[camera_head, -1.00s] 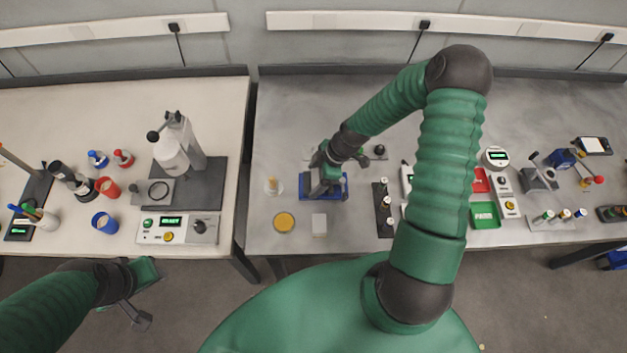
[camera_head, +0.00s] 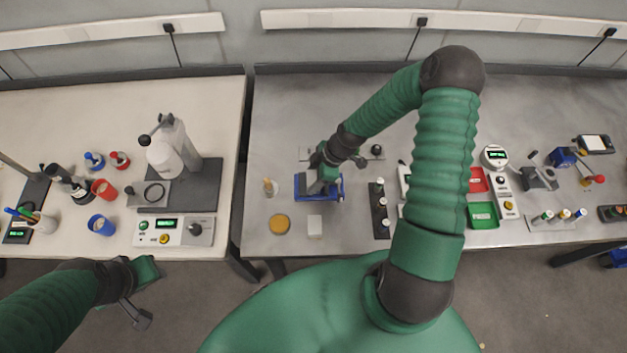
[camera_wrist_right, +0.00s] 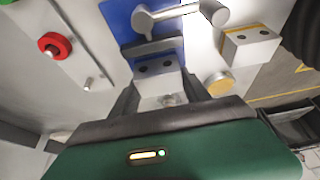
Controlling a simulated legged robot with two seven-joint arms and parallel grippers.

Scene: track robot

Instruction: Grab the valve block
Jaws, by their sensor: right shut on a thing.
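A second pale block (camera_head: 315,226) stands in front of the tray, beside a yellow-topped disc (camera_head: 279,224). A dark rack (camera_head: 380,210) stands to the right. A press (camera_head: 172,165) and several cups are on the left bench. A gap separates the benches.

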